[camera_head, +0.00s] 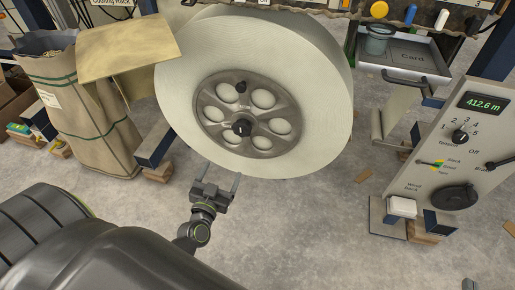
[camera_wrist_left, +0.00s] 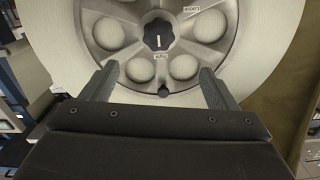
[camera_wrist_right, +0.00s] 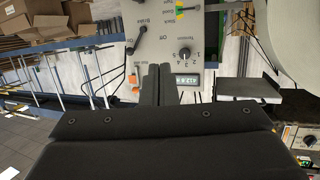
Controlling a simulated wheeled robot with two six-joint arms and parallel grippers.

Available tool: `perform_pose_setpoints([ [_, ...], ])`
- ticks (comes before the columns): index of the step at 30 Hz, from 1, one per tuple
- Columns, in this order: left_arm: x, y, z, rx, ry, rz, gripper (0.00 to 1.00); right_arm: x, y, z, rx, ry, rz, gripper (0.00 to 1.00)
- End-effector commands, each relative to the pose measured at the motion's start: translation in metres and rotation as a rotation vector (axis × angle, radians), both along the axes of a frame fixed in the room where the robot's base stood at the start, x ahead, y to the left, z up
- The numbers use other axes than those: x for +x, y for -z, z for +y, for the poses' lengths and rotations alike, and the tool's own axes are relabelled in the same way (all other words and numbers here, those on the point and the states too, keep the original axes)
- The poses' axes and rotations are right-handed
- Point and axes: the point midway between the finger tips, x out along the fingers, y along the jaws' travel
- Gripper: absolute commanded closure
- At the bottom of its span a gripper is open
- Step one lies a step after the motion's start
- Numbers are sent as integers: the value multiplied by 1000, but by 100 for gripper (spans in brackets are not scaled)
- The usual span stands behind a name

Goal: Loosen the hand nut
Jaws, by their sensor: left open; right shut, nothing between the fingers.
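The hand nut (camera_head: 242,128) is a dark lobed knob at the centre of the grey hub (camera_head: 208,121) of a large pale roll (camera_head: 318,100). In the left wrist view the nut (camera_wrist_left: 158,34) has a white mark, with "Loose" and "Tight" labels around it on the hub. My left gripper (camera_head: 215,176) is open and empty in front of the roll's lower edge, below the nut and apart from it. In the left wrist view its fingers (camera_wrist_left: 158,72) point toward the hub. My right gripper (camera_wrist_right: 158,72) is shut and empty, and is outside the head view.
A small dark knob (camera_head: 241,87) sticks out near the hub's rim. A control panel (camera_head: 440,150) with a display stands at the right, beside a grey tray (camera_head: 418,55). A tan sack (camera_head: 85,120) stands at the left. Open floor (camera_head: 300,230) lies below the roll.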

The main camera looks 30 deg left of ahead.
Motion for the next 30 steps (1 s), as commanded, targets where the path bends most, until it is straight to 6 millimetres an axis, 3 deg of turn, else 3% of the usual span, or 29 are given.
perform_pose_setpoints([
  [4,3,-6,2,5,-7,-29,19,-4,-9,2,1,-2,-22,100],
  [8,13,-9,4,7,-7,-32,19,-6,-4,2,11,-4,17,100],
  [12,35,-9,9,5,-6,-32,19,-14,12,4,32,-8,109,100],
  [17,66,-8,16,5,-6,-31,19,-15,16,5,37,-9,126,100],
  [25,115,-7,28,4,-7,-30,19,-1,-15,1,-8,-2,-59,100],
  [30,134,-6,33,5,-7,-29,19,5,-42,0,-44,2,-206,100],
])
